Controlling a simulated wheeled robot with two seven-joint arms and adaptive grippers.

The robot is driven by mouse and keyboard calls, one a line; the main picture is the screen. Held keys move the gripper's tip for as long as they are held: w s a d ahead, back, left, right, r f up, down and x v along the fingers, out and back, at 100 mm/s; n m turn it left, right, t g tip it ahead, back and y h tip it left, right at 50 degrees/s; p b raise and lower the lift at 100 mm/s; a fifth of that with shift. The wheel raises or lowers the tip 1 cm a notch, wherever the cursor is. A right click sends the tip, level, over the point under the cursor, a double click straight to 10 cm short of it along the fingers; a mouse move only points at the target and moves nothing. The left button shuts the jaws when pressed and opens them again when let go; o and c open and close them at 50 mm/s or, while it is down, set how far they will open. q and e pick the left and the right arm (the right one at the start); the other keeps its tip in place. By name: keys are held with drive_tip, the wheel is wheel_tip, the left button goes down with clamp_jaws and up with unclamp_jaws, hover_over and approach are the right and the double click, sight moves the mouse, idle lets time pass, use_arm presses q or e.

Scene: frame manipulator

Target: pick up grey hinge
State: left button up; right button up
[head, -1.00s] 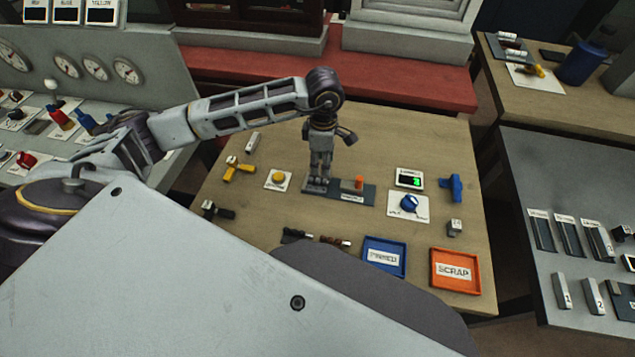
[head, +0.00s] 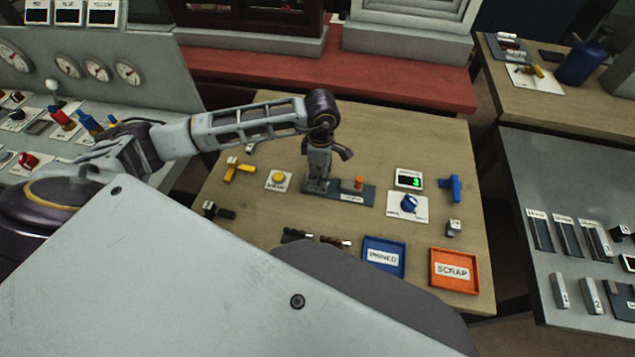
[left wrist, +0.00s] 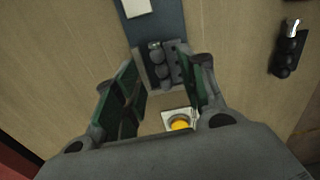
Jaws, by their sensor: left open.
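A small grey hinge (left wrist: 168,62) lies at the end of a dark blue-grey fixture plate (left wrist: 158,30), seen in the left wrist view beyond and between my fingertips. In the head view the hinge (head: 312,187) shows low at my left gripper, partly hidden by it. My left gripper (head: 318,175) points down over that end of the plate. In the left wrist view its green-padded fingers (left wrist: 160,88) are apart, with no object clearly held. Whether they touch the hinge cannot be told. My right gripper is out of view.
On the wooden table are a yellow button (head: 278,179), an orange peg (head: 359,183), a blue knob (head: 408,204), a yellow part (head: 238,170) and dark parts (head: 297,236). A blue tray (head: 384,257) and an orange scrap tray (head: 455,270) stand at the front.

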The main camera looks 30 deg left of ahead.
use_arm(q)
drive_tip(key=shift+f, duration=1.3)
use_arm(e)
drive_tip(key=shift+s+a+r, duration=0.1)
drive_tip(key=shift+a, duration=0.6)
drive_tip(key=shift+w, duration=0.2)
